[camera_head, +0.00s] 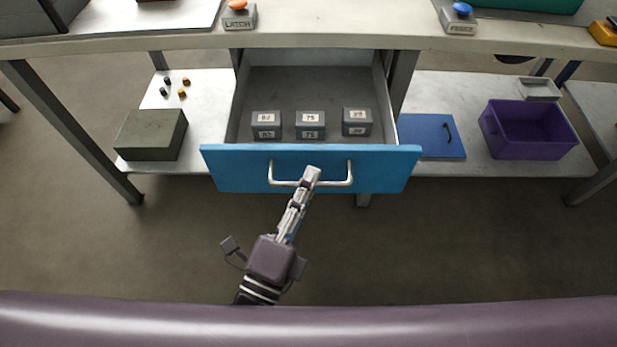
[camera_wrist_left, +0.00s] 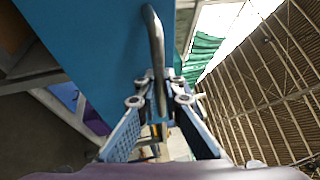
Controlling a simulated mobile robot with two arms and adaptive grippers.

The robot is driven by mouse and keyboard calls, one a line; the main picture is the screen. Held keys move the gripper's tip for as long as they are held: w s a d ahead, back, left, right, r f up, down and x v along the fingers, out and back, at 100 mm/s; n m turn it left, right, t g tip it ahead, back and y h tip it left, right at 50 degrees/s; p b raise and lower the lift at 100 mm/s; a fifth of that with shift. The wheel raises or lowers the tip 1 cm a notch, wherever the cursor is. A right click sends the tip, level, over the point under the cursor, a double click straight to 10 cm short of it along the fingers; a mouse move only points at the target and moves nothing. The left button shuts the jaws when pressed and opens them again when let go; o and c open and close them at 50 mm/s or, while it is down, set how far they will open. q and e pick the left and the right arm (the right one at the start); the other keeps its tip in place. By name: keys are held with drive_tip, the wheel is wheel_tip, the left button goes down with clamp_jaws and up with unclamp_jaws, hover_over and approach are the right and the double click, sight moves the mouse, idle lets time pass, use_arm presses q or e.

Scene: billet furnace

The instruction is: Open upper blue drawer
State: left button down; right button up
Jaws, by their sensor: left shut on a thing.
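The upper blue drawer (camera_head: 230,170) stands pulled out from under the workbench, and its inside shows from above. Three dark grey blocks with number labels (camera_head: 310,124) sit inside it. My right gripper is not in view.
The workbench top (camera_head: 340,32) carries a LATCH button (camera_head: 239,14) and a FEDGE-like labelled button (camera_head: 459,17). On the lower shelf are a dark green box (camera_head: 151,135), a blue panel (camera_head: 430,136) and a purple bin (camera_head: 528,130). The floor before the drawer is clear.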

use_arm(q)
drive_tip(key=c, duration=2.1)
unclamp_jaws()
drive_tip(key=shift+s, duration=0.1)
drive_tip(key=v, duration=1.1)
drive_tip(key=shift+s+a+f, duration=0.1)
drive_tip(key=shift+s+a, duration=0.1)
drive_tip(key=shift+s, duration=0.15)
